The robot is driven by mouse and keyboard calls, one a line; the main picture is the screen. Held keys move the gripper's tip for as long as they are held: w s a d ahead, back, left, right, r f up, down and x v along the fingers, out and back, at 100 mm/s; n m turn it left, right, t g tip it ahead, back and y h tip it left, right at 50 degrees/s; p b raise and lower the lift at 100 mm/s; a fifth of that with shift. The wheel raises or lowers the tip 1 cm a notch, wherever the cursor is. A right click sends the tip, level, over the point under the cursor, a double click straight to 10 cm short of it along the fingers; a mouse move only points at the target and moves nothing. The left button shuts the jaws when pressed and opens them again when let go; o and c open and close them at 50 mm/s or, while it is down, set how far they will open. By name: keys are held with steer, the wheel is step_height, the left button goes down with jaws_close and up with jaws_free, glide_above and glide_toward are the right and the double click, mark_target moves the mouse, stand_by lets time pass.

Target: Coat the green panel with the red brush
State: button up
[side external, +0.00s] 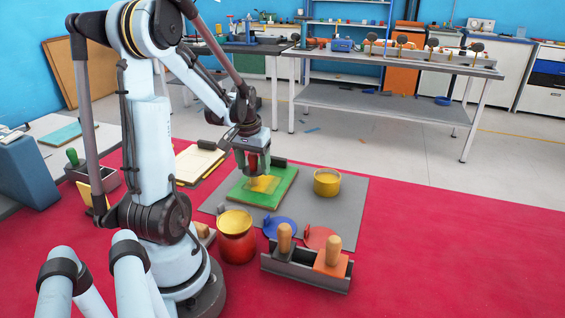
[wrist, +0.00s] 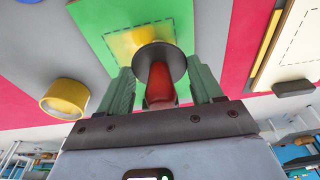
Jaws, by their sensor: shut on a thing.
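My gripper (side external: 256,162) is shut on a red brush (wrist: 160,84), whose red handle stands between the two green fingers in the wrist view. A dark round disc hides the brush's lower end. The green panel (side external: 278,196) lies flat on a grey mat, right below the gripper; it also shows in the wrist view (wrist: 180,28). A yellow patch (side external: 264,184) shows on the panel under the brush, also in the wrist view (wrist: 128,38). The rest of the panel seen is green. I cannot tell whether the brush touches the panel.
A yellow pot (side external: 327,183) stands right of the panel, and a red pot with yellow top (side external: 237,242) stands in front. A blue disc (side external: 281,229) and red disc (side external: 318,236) lie behind a grey rack (side external: 300,274) holding wooden-handled tools. A cream board (side external: 197,161) lies left.

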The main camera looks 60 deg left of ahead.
steer(key=shift+s+d, duration=1.35)
step_height(320, 180, up, 8)
steer(key=shift+r, duration=0.15)
steer(key=w+d+r+m, duration=0.1)
steer(key=w+d+m, duration=0.2)
steer(key=d, duration=0.5)
steer(key=w+d+r+m, duration=0.2)
steer(key=w+d, duration=0.3)
steer(key=d, duration=0.3)
steer(key=w+d+r+m+h, duration=0.1)
steer(key=w+d+m, duration=0.2)
steer(key=d, duration=0.5)
steer(key=shift+w+d+r+m, duration=0.2)
steer(key=shift+w+r+m, duration=0.15)
steer(key=shift+w+m, duration=0.05)
steer(key=shift+a, duration=0.1)
